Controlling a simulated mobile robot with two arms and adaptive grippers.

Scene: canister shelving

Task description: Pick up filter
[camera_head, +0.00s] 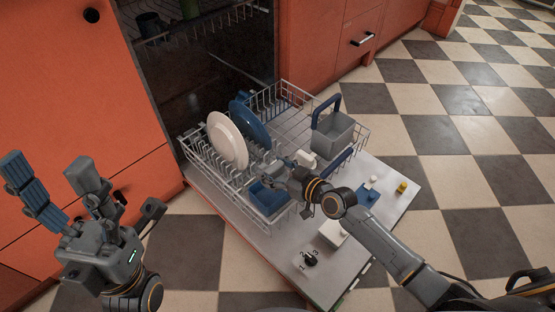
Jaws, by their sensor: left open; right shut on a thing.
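My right gripper (283,172) reaches in from the right over the lower dish rack of an open dishwasher. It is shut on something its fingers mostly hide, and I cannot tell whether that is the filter. A small whitish piece (306,158) shows right beside its fingers; I cannot tell whether it is held. A blue dish (267,196) lies in the rack below the gripper. My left gripper (62,178) is open and empty at the left, in front of the orange cabinets, its fingers pointing up. I make out no filter with certainty.
The rack (292,107) holds a white plate (227,140), a blue plate (250,124) and a grey basket (333,133) with a blue handle. The lowered door (388,213) carries a white box (333,233), a black knob (311,260) and a yellow cap (402,187). Checkered floor lies clear at right.

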